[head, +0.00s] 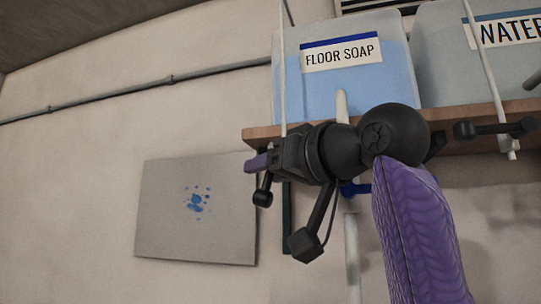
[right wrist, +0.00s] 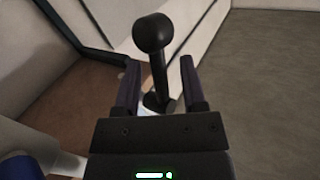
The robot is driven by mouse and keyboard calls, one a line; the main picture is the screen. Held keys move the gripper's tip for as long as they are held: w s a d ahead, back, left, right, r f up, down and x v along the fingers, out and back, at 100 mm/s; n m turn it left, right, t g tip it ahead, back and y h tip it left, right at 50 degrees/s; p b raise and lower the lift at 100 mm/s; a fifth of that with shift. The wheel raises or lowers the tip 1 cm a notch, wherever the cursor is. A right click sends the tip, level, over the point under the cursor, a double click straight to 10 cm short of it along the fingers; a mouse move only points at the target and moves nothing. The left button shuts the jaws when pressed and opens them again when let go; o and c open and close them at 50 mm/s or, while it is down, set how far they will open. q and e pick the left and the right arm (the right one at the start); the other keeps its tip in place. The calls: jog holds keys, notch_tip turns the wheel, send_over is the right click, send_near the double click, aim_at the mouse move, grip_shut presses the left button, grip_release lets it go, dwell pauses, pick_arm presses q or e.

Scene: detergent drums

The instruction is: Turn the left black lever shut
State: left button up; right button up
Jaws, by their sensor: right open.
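The left black lever (head: 262,195) hangs down below the shelf's front edge at the left in the head view, its rounded end showing under my right gripper's fingers. In the right wrist view the lever (right wrist: 154,36) stands between the two dark fingers, its round knob near the fingertips. My right gripper (head: 258,163) reaches in leftwards and is open; in the right wrist view its fingers (right wrist: 158,75) lie on either side of the lever stem. I cannot tell if they touch it. The gripper body hides the lever's pivot in the head view. My left gripper is not in view.
A floor soap drum (head: 340,85) and a water drum (head: 440,65) stand on a wooden shelf (head: 262,133). A second black lever (head: 495,129) sits at the right. A blue part (head: 356,189) is on a white pipe (head: 351,250). A grey panel (head: 165,215) is on the wall.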

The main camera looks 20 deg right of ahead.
grip_shut()
dwell(1.4)
